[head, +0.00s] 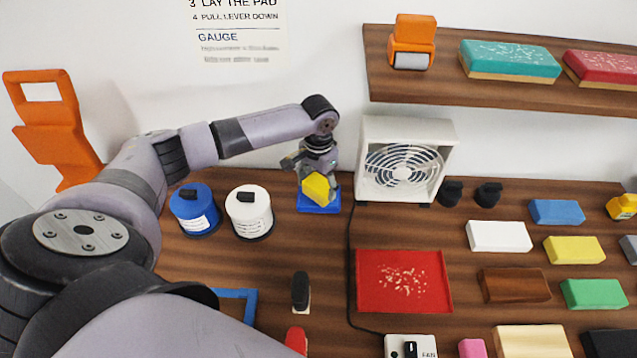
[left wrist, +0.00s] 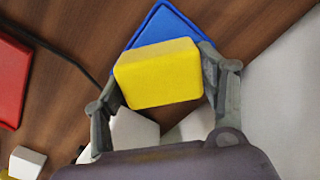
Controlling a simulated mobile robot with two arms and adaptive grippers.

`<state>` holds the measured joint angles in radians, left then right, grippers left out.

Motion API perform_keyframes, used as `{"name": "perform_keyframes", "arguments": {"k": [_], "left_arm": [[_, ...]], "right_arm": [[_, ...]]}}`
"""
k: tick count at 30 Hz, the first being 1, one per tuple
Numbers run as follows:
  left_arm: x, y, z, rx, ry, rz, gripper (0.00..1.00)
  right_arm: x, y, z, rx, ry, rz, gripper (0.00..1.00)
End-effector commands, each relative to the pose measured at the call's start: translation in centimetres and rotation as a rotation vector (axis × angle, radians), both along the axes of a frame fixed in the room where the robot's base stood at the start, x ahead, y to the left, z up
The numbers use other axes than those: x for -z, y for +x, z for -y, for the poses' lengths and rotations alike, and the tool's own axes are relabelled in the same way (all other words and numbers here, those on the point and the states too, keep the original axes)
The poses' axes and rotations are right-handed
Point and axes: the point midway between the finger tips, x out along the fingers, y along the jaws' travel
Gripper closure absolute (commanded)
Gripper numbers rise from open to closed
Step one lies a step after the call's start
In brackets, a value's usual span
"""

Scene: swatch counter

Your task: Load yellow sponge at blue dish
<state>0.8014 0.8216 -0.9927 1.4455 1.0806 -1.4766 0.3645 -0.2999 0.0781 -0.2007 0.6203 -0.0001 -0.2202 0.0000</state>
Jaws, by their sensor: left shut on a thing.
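The yellow sponge (head: 317,188) is a small block held in my left gripper (head: 318,180), whose fingers are shut on its two sides. The sponge also shows large in the left wrist view (left wrist: 158,75), between the fingertips (left wrist: 160,88). The blue dish (head: 320,208) is a flat blue square at the back of the counter, left of the fan. In the left wrist view the blue dish (left wrist: 165,24) lies beyond the sponge, which hides part of it. The sponge appears over the dish; whether they touch cannot be told. My right gripper is not in view.
A white fan (head: 405,165) stands just right of the dish. White (head: 249,212) and blue (head: 194,210) canisters stand to its left. A red tray (head: 403,281) with pale crumbs lies in front. Several coloured blocks lie at right, below a wooden shelf (head: 480,85).

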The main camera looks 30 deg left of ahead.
Motion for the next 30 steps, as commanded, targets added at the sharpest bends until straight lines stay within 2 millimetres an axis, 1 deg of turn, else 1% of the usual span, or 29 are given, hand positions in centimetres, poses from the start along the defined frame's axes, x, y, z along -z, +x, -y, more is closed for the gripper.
{"name": "perform_keyframes", "arguments": {"k": [30], "left_arm": [[0.28,-0.16,0.10,0.001,-0.001,-0.005,0.56]], "right_arm": [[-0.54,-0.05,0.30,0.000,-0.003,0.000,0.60]]}}
